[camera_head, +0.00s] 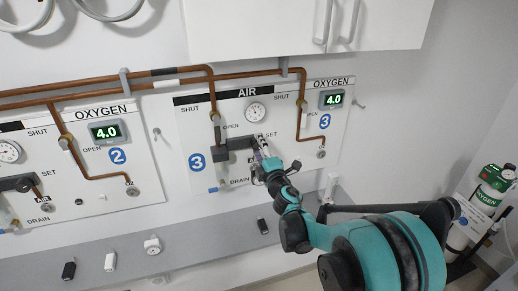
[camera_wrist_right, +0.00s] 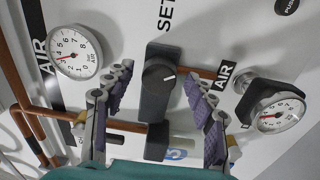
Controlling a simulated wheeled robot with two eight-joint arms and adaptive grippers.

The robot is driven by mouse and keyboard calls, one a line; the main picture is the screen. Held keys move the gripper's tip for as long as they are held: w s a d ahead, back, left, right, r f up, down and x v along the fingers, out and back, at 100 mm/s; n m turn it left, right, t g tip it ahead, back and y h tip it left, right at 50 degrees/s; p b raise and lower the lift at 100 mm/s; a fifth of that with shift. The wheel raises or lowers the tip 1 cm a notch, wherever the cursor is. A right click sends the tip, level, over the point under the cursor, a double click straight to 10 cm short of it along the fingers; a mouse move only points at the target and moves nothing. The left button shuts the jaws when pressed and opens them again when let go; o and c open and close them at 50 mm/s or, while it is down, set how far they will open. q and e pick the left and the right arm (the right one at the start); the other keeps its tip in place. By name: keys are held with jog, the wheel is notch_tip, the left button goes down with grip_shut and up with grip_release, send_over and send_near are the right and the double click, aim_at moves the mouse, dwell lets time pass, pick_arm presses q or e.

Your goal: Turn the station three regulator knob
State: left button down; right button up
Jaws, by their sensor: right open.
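The station three panel (camera_head: 185,130) is on the wall, marked with a blue 3, with AIR and OXYGEN headings. My right gripper (camera_head: 266,158) is at its air regulator, near the SET label, and hides the knob in the head view. In the right wrist view the dark regulator knob (camera_wrist_right: 159,78), with a short white mark, sits on a black block. My right gripper (camera_wrist_right: 156,88) is open, its purple-padded fingers on either side of the knob with visible gaps. Whether the fingers reach knob depth is unclear. My left gripper is not in view.
Two round gauges flank the regulator in the right wrist view, one at upper left (camera_wrist_right: 75,52) and one at right (camera_wrist_right: 275,113). Copper pipes (camera_head: 110,82) run above the panels. The station two panel (camera_head: 85,165) is at left. A grey rail (camera_head: 200,238) runs below.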

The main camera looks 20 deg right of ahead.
jog(key=s, duration=1.2)
jog(key=shift+d+f, duration=0.25)
jog(key=shift+d, duration=0.1)
jog(key=s+d+f+m+g+h, duration=0.3)
jog(key=s+d+m+g+h, duration=0.2)
jog(key=s+m, duration=0.65)
jog(key=s+a+f+m+g+y, duration=0.4)
jog(key=s+a+f+m+g, duration=0.2)
jog(key=s, duration=0.6)
notch_tip(320, 180, down, 3)
jog(key=a, duration=0.2)
jog(key=shift+s+a, duration=0.4)
jog(key=shift+m, duration=0.25)
